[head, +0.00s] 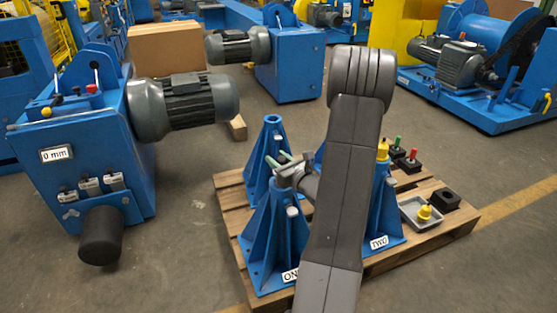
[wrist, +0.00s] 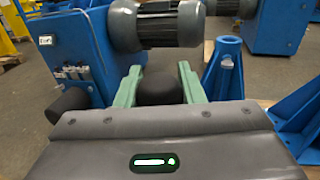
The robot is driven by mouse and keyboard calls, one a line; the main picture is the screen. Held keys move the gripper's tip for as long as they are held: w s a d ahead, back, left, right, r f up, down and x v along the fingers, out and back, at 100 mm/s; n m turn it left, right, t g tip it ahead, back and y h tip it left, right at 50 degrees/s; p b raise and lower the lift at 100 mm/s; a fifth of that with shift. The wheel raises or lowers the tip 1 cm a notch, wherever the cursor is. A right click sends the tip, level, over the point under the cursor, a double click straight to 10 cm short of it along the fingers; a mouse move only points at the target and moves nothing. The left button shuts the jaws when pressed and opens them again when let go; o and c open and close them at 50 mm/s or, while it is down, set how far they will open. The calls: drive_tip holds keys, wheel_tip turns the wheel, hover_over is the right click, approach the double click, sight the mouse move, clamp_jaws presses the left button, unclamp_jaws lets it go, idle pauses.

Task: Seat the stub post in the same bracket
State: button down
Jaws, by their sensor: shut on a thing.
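My gripper (head: 286,161) is over the front blue bracket labelled ONE (head: 272,245). In the wrist view its two green fingers (wrist: 160,82) are shut on a dark, rounded thing (wrist: 160,91), which I take to be the stub post. The fingers hide its sides, and the head view does not show it clearly. Bracket TWO (head: 383,215) stands to the right.
The brackets stand on a wooden pallet (head: 228,197). On its right are a grey tray (head: 409,209) with a yellow-topped piece (head: 424,214), a black block (head: 446,199) and red- and green-topped pieces. A blue machine (head: 85,160) with a motor stands left; floor lies between.

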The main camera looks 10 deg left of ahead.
drive_tip(key=shift+f+b, duration=1.6)
drive_tip(key=shift+f, duration=0.15)
drive_tip(key=c, duration=0.9)
unclamp_jaws()
drive_tip(key=shift+r, duration=0.1)
drive_tip(key=shift+f, duration=0.2)
drive_tip(key=p+v, duration=0.3)
drive_tip(key=v, duration=1.1)
drive_tip(key=shift+r, duration=0.1)
drive_tip(key=shift+w+a, duration=0.1)
drive_tip(key=shift+a, duration=0.05)
drive_tip(key=b+x, duration=0.3)
drive_tip(key=x, duration=1)
drive_tip(key=shift+w+a, duration=0.25)
drive_tip(key=shift+a, duration=0.05)
drive_tip(key=shift+r+p, duration=0.3)
drive_tip(key=shift+p, duration=0.05)
drive_tip(key=shift+d, duration=0.1)
